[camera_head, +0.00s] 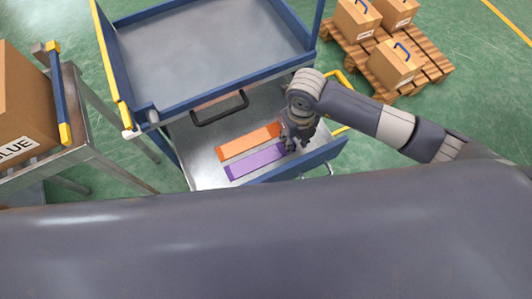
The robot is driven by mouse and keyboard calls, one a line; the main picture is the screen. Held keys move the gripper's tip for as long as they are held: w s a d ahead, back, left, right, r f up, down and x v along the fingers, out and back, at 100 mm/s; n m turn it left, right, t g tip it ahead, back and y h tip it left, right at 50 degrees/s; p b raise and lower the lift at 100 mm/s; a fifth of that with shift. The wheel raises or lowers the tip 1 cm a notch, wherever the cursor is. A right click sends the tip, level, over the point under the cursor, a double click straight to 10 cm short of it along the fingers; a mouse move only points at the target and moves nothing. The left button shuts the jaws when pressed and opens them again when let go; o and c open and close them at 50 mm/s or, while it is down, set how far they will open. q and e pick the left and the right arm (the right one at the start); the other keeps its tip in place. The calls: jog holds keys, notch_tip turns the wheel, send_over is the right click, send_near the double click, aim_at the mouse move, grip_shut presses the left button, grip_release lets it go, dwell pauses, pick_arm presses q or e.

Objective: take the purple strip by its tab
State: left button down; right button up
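The purple strip (257,161) lies flat on the lower metal shelf (203,170) of the blue cart, near its front edge. Its right end is hidden by my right gripper (292,147), so I cannot see a tab there. My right gripper is at that right end, pointing down; its fingers are small and dark, and I cannot tell whether they touch the strip or are closed. My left gripper is not in view.
An orange strip (248,141) lies just behind the purple one. The cart's upper tray (205,50) is empty and overhangs the shelf, with a dark handle (220,108) in front. A table with a cardboard box (22,110) stands left; a pallet with boxes (394,64) stands back right.

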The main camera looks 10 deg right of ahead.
jog(key=shift+f, duration=0.85)
jog(key=shift+c, duration=0.4)
grip_shut()
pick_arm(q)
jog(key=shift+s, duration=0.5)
pick_arm(e)
jog(key=shift+w, duration=0.1)
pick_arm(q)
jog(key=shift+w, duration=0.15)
